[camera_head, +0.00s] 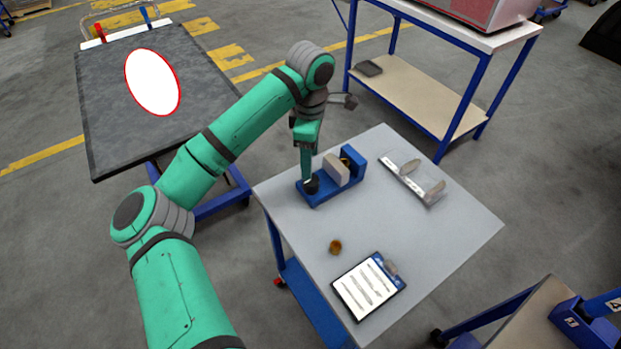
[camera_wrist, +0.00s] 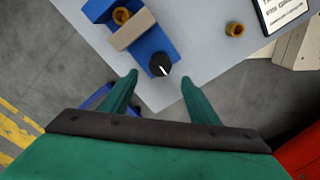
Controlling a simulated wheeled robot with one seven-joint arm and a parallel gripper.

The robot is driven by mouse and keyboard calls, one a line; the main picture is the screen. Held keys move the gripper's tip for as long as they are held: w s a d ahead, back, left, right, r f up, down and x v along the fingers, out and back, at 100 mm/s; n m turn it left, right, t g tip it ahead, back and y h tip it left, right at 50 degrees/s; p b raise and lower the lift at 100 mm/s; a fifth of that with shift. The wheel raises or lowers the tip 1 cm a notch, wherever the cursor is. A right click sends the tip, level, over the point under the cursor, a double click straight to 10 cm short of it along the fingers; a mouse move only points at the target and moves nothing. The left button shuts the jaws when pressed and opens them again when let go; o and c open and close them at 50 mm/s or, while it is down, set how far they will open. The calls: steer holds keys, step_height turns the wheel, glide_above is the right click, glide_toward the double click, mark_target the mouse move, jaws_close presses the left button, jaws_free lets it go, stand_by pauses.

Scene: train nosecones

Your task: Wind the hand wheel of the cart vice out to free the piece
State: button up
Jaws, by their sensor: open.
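The cart vice (camera_head: 333,190) is blue with a beige jaw block (camera_head: 336,169) and stands on the grey cart top. Its black hand wheel (camera_head: 312,186) is at the near left end; a white mark shows on the wheel in the wrist view (camera_wrist: 159,65). A brass ring-shaped piece (camera_wrist: 121,15) sits between the beige jaw (camera_wrist: 132,29) and the blue end block; whether it is clamped tight I cannot tell. My gripper (camera_wrist: 158,77) is open and empty, pointing down at the wheel, its fingertips to either side; contact is not clear.
A loose brass ring (camera_head: 335,247) and a clipboard (camera_head: 367,287) lie on the cart top (camera_head: 440,240). A grey metal bracket (camera_head: 412,182) lies right of the vice. A dark table (camera_head: 110,110) with a white oval stands left, a blue-framed bench (camera_head: 420,95) behind.

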mark_target(311, 184)
step_height(311, 184, down, 9)
steer(key=shift+d+f, duration=0.1)
steer(key=shift+f, duration=0.05)
stand_by(0.4)
steer(key=c, duration=1.1)
